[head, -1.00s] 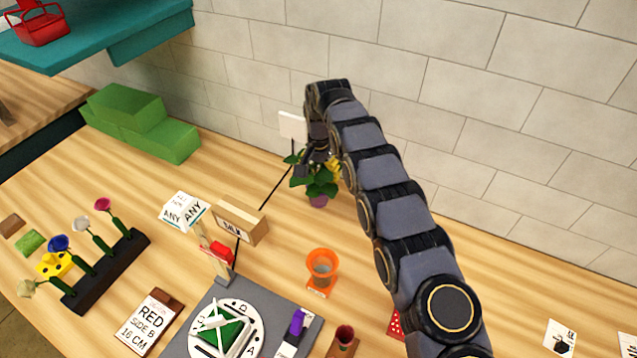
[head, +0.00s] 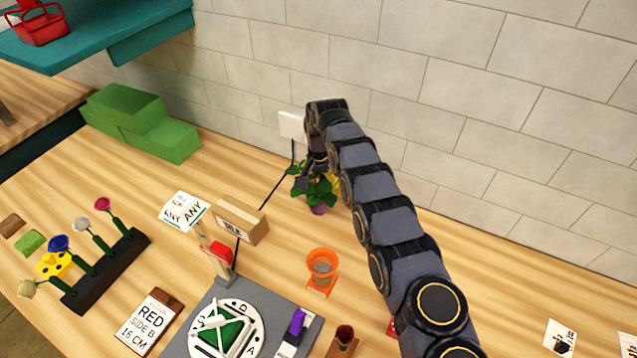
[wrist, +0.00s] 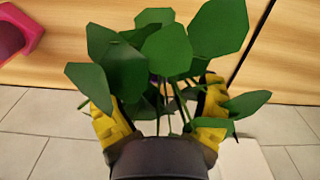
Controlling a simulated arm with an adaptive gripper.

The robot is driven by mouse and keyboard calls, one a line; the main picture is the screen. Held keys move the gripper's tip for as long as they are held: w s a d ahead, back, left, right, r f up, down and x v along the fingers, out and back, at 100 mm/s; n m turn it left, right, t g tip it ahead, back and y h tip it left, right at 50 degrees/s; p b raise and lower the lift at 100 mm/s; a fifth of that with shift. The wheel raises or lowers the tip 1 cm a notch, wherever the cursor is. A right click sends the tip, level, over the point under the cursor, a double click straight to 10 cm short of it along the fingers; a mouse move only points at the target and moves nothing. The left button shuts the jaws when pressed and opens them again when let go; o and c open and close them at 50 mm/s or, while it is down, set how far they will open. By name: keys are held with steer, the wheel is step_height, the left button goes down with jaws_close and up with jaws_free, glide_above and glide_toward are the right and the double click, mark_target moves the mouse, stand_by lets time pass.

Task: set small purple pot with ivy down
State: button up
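The small purple pot with ivy (head: 319,209) is upright at the back of the table, near the tiled wall. Its broad green leaves (head: 316,189) spread over the pot. My gripper (head: 320,174) is at the plant from above and behind, partly hidden by leaves and my arm. In the wrist view the yellow finger pads of my gripper (wrist: 160,115) stand on either side of the ivy (wrist: 165,50), closed around it; leaves hide the pot and the exact contact. I cannot tell whether the pot's base touches the table.
A white wall plate (head: 291,125) with a dark cord is just behind. Green blocks (head: 140,125) are far left. The table between the ivy and the orange pot is clear.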

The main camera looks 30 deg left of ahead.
steer(key=shift+o, duration=0.6)
step_height(320, 180, up, 11)
steer(key=shift+a+f, duration=0.1)
steer(key=shift+r, duration=0.75)
